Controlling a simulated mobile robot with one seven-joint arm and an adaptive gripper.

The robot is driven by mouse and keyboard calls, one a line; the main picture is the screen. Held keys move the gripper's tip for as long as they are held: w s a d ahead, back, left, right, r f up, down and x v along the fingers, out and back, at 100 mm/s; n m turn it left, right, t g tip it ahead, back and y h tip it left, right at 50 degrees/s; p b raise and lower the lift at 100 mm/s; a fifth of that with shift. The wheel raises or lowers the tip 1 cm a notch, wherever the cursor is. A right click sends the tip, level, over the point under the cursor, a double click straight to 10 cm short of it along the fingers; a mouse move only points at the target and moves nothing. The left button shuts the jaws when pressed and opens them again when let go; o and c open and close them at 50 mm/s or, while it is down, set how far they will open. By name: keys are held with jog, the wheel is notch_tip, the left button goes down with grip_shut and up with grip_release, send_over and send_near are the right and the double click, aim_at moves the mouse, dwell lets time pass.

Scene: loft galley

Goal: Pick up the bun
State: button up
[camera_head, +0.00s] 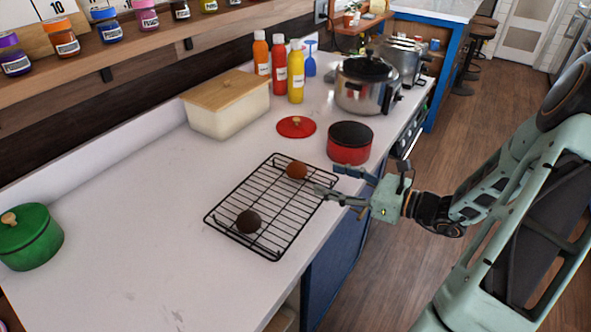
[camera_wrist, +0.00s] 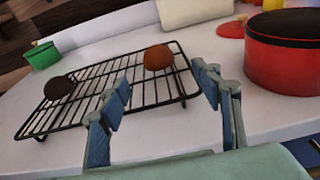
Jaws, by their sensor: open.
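A round orange-brown bun-like item (camera_head: 297,170) rests on the far end of a black wire rack (camera_head: 222,225). A dark brown round item (camera_head: 249,222) rests near the rack's other end; I cannot tell for sure which is the bun. My gripper (camera_head: 336,182) is open and empty at the rack's right edge, pointing left across the counter. In the wrist view the orange-brown item (camera_wrist: 158,57) shows ahead between the open fingers (camera_wrist: 162,82), apart from them. The dark item (camera_wrist: 59,88) lies to the left of them.
A red pot (camera_head: 350,150) stands close beyond my gripper, with a red lid (camera_head: 296,127) near it. Bottles (camera_head: 296,75), a cream bread box (camera_head: 225,110) and a steel pot (camera_head: 364,95) stand farther back. A green pot (camera_head: 30,245) is at left. The counter left of the rack is clear.

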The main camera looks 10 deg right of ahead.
aim_at(306, 171)
jog(key=shift+x, duration=1.2)
jog(key=x, duration=0.5)
jog(key=shift+w+a, duration=0.15)
jog(key=shift+a, duration=0.2)
jog(key=c, duration=1.1)
jog(key=shift+o, duration=0.2)
jog(key=shift+r, duration=0.1)
